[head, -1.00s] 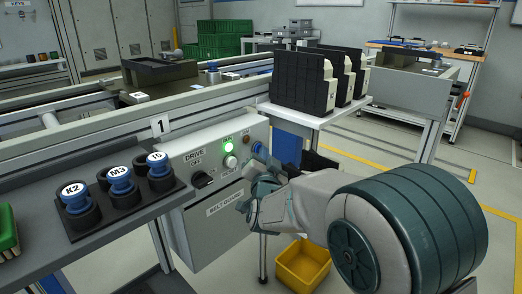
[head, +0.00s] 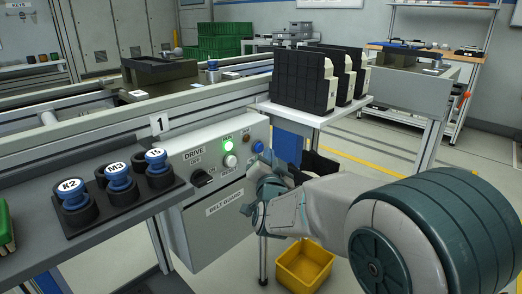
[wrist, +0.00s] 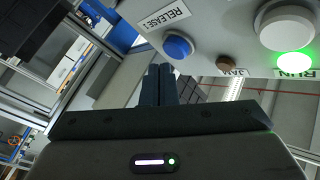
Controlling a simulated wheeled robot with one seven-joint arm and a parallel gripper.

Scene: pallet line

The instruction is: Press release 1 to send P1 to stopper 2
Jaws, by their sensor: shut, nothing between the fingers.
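The blue release 1 button (head: 258,147) is on the right end of the grey control box. In the wrist view the button (wrist: 178,46) sits under its "RELEASE 1" label. My gripper (head: 262,172) is shut and empty, just below and in front of the button in the head view. In the wrist view its closed fingertips (wrist: 160,70) are beside the button, and a gap seems to show. A dark pallet (head: 160,70) with a raised frame stands on the conveyor behind the "1" sign (head: 160,124). I cannot read its name.
The green RUN lamp (head: 228,146) is lit above a white button (head: 230,161). A black DRIVE knob (head: 202,178) is to the left. Blue-topped parts K2, M3 and 15 stand in a black holder (head: 125,195). A yellow bin (head: 305,265) is on the floor.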

